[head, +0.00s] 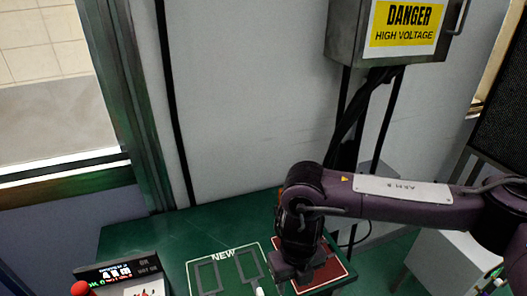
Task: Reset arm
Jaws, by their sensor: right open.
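My right arm, dark purple, reaches in from the right edge of the head view. Its gripper (291,276) points down over the green table, between the area marked NEW (222,257) and a red mat (328,270). The jaws are open; I see nothing held in them. The gripper hides part of the red mat's left side. My left gripper is not in view.
A small control box with a lit display (117,271) and a red knob (81,289) stand at the table's left. The green table (150,235) is bare behind them. A grey high-voltage box (390,30) hangs on the back wall, with black cables below.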

